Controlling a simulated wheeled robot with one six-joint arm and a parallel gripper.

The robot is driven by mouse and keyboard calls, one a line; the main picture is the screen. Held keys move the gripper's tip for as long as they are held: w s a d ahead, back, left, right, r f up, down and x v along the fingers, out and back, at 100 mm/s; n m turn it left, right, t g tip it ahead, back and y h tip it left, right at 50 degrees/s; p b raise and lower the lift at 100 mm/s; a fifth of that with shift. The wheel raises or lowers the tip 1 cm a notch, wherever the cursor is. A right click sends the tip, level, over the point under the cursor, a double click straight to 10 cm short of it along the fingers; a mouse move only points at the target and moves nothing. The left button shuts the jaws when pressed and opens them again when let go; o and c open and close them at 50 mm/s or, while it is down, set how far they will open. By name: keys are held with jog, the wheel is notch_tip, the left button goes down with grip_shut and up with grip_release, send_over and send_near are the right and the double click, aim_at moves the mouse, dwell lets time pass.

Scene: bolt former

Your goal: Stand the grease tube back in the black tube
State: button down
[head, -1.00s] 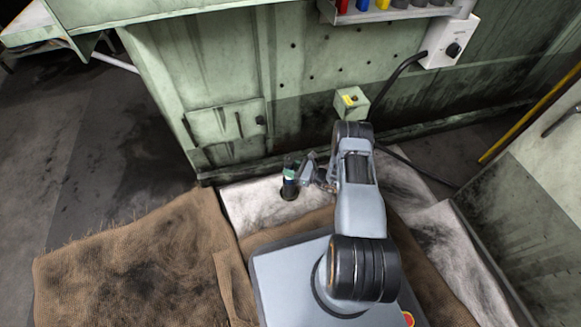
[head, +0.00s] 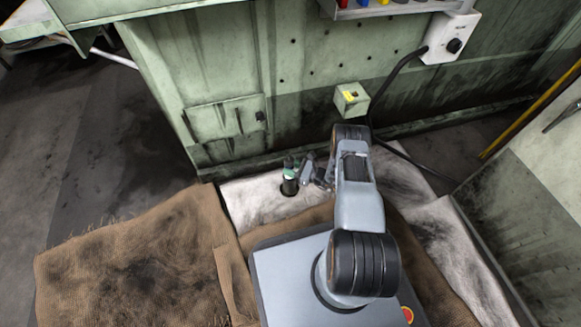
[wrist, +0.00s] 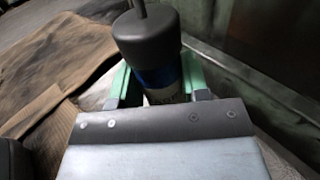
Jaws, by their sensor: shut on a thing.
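The grease tube (wrist: 150,50) stands upright in the wrist view, with a dark cap, a thin nozzle on top, a blue band and part of a white label. My gripper (head: 290,165) is shut on it, with green fingers on both sides of its body. In the head view a dark upright cylinder (head: 289,187), apparently the black tube, is directly below the fingers on the pale sheet. The grease tube's lower end is hidden, and I cannot tell how deep it sits in the black tube.
A green machine wall (head: 215,75) rises close behind the gripper, with a small green box (head: 351,99) and a black cable (head: 392,76). Brown sacking (head: 140,265) covers the floor at left. The pale sheet (head: 250,203) is bare around the tube.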

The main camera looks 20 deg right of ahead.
jog(key=c, duration=0.5)
grip_release()
jog(key=shift+c, duration=0.2)
jog(key=shift+d, duration=0.1)
